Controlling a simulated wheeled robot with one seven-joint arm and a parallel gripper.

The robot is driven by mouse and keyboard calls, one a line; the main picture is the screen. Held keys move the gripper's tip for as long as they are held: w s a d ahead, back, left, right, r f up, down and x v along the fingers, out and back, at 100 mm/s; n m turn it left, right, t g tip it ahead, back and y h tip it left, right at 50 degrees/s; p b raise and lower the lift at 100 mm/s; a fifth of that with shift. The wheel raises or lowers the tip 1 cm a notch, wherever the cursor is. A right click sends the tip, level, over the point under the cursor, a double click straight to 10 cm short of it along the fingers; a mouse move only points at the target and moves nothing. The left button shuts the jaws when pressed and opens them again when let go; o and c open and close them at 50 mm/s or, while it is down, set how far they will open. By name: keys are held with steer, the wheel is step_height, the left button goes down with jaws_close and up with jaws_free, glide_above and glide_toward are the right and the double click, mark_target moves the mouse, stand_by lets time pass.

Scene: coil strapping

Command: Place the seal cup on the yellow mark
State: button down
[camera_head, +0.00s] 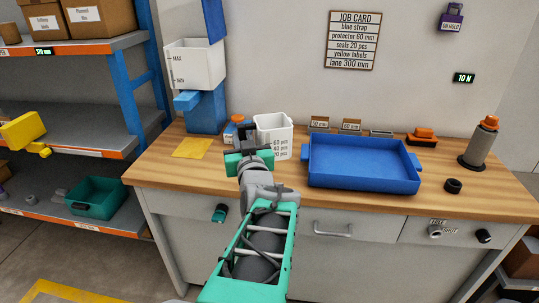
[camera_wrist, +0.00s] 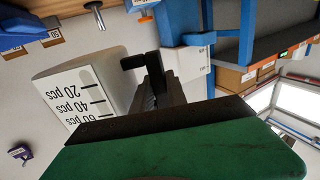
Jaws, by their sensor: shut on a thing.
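The seal cup (camera_head: 281,141) is white, with 60, 40 and 20 pcs lines, and stands about upright over the workbench. My gripper (camera_head: 250,148) is at its left side, shut on it. In the wrist view the cup (camera_wrist: 88,92) appears inverted, against the dark fingers (camera_wrist: 155,75). The exact grip is partly hidden, and I cannot tell whether the cup's base touches the bench. The yellow mark (camera_head: 193,148) is a flat square on the bench, left of my gripper and apart from the cup. Nothing stands on it.
A blue tray (camera_head: 363,176) lies right of the cup. A blue dispenser (camera_head: 206,112) with a white bin (camera_head: 192,64) stands behind the mark. A small orange-and-blue item (camera_head: 233,128) is behind my gripper. Bench space around the mark's front is clear.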

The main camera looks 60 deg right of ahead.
steer(key=w+d+f, duration=0.8)
steer(key=f, duration=0.1)
steer(key=shift+d, duration=0.4)
steer(key=shift+w+d+f, duration=0.1)
steer(key=shift+f, duration=1.55)
steer(key=shift+f+b, duration=0.2)
steer(key=shift+b, duration=0.35)
steer(key=c, duration=1.3)
jaws_free()
